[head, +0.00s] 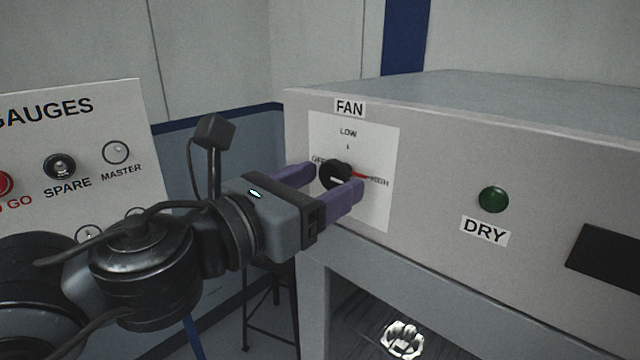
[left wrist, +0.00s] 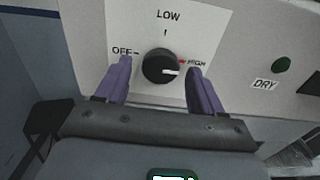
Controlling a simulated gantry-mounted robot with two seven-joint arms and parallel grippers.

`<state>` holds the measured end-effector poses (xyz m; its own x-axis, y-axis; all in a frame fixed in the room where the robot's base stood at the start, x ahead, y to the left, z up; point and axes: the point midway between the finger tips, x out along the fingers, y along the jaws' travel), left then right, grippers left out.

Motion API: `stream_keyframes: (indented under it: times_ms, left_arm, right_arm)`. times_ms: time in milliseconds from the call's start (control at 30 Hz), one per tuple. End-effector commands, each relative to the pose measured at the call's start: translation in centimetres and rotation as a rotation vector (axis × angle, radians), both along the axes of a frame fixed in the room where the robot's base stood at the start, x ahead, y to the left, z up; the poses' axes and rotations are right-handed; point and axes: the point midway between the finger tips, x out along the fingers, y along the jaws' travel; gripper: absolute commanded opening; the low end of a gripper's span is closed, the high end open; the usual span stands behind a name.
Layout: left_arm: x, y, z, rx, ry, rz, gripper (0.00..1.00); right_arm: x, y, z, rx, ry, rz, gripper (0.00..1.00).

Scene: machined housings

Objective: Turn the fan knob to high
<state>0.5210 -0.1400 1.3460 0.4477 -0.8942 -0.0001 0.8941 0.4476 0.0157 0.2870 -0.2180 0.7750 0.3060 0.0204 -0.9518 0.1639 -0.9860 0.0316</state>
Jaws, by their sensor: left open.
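The fan knob (head: 335,175) is black and round, on a white dial plate (head: 380,140) marked OFF, LOW and HIGH under a FAN label. In the left wrist view, the knob (left wrist: 158,67) has a white pointer line directed right, toward the HIGH side, near a red mark by HIGH. My left gripper (head: 335,178) is open, its purple fingers on either side of the knob. In the left wrist view, the gripper (left wrist: 159,68) shows gaps between both fingers and the knob. My right gripper is not in view.
The grey housing (head: 440,150) carries a green DRY button (head: 493,199) and a dark panel (head: 606,259) to the right. A gauges panel (head: 110,200) stands at the left. A dark stool (head: 270,300) is below, and a crumpled shiny piece (head: 403,340) lies under the housing.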

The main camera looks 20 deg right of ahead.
Motion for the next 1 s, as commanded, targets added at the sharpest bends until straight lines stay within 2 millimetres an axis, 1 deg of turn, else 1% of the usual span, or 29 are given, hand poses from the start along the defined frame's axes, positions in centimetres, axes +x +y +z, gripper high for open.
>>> stream_keyframes:
  times_ms: [167,267,500,700,900,1000]
  left_arm:
    - [-0.3,0.7,0.1,-0.001,0.000,0.001,0.68]
    - [-0.8,1.7,0.1,0.000,-0.001,0.001,0.68]
    - [-2.6,5.4,0.0,0.000,-0.001,0.002,0.68]
    - [-3.9,8.1,0.0,0.000,-0.001,0.002,0.68]
    - [-4.7,9.5,0.0,0.000,0.000,0.001,0.68]
    - [-4.8,9.7,0.0,0.000,-0.001,0.000,0.68]
  right_arm:
    - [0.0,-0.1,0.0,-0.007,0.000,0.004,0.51]
    - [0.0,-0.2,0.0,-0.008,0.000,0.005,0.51]
    - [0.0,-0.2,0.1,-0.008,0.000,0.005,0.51]
    - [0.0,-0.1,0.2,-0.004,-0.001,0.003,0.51]
    - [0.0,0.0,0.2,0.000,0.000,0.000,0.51]
    - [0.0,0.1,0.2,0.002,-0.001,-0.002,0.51]
